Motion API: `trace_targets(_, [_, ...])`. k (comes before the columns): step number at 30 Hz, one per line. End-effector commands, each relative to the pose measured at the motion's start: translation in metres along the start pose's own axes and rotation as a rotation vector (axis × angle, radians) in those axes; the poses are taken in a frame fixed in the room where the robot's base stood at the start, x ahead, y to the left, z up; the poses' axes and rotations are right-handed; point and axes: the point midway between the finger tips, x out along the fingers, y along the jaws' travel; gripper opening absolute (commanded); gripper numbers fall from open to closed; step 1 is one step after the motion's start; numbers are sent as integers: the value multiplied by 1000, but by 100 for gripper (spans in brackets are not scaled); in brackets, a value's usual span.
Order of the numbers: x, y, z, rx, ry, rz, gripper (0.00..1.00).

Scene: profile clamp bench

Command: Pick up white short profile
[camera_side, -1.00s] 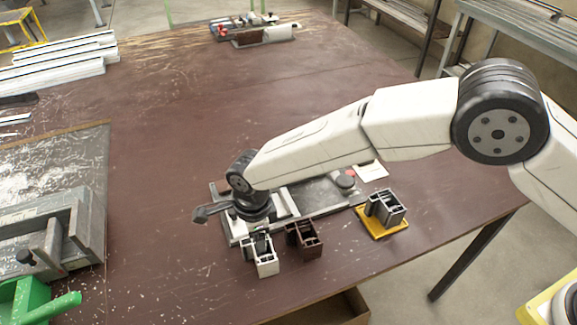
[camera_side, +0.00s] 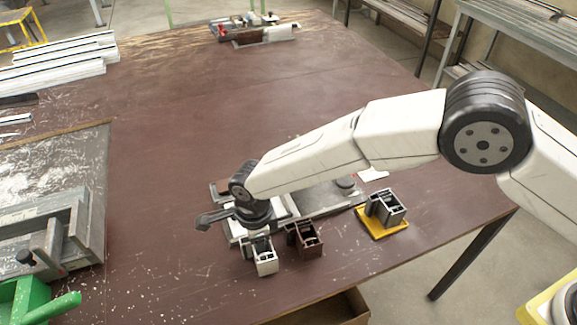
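The white short profile (camera_side: 265,262) stands on the brown table near its front edge, left of a brown short profile (camera_side: 306,241). My gripper (camera_side: 256,237) points down at the white profile's back end, with its dark fingers at or just over the profile's top. The fingers are small and partly hidden, so I cannot tell whether they touch it or how far apart they are.
A grey clamp fixture (camera_side: 318,196) lies behind the profiles. A grey profile (camera_side: 386,207) stands on a yellow pad (camera_side: 371,224) to the right. A grey machine (camera_side: 62,235) and a green object (camera_side: 35,305) are at the left. The table's middle (camera_side: 230,110) is clear.

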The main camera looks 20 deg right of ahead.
Motion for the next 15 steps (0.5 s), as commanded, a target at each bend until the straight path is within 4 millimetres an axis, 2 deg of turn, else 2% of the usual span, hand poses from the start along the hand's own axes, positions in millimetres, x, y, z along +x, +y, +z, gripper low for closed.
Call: trace_targets(15, [-7,0,0,0,-1,-1,0])
